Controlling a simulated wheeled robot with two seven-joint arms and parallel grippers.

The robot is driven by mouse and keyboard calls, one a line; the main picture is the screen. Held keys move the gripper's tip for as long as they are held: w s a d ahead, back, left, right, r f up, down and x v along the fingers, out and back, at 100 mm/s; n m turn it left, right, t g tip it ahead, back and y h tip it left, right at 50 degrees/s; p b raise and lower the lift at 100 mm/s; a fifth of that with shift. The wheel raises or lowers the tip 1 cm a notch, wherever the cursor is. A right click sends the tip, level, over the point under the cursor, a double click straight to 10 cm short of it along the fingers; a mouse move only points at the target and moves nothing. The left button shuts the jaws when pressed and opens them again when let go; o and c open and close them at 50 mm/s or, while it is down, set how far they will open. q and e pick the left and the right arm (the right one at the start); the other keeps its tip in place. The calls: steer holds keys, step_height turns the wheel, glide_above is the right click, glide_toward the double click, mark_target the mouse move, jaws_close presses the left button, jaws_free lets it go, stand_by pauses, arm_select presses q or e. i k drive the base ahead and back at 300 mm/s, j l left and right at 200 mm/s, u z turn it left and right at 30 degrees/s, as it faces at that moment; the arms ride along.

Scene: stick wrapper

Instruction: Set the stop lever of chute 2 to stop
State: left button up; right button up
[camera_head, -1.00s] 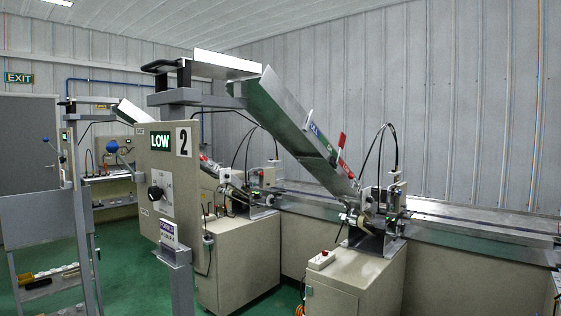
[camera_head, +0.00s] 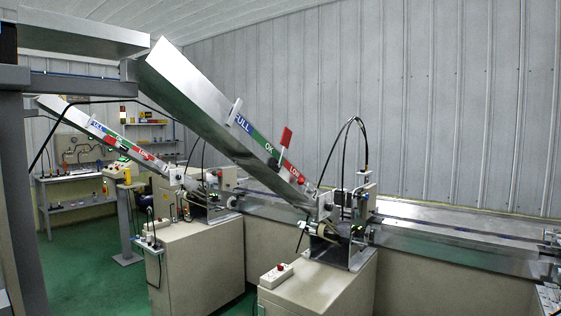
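The nearest chute (camera_head: 205,100) is a long metal trough that slopes down from upper left to a machine head (camera_head: 340,220). Its side carries a blue FULL, green OK and red LOW label strip (camera_head: 268,149). A red lever (camera_head: 286,138) stands up from the chute's side near the OK and LOW labels. No chute number shows now; the earlier view had a panel marked 2 beside this chute. Neither of my grippers is in view.
A second chute (camera_head: 100,130) slopes down farther left. Grey posts and a beam (camera_head: 20,200) fill the left edge. Beige cabinets (camera_head: 320,290) stand under the machines along a conveyor (camera_head: 450,245). Green floor (camera_head: 90,265) is open at lower left.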

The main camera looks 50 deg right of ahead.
mark_target(300, 181)
steer(key=l, duration=4.15)
steer(key=i, duration=0.05)
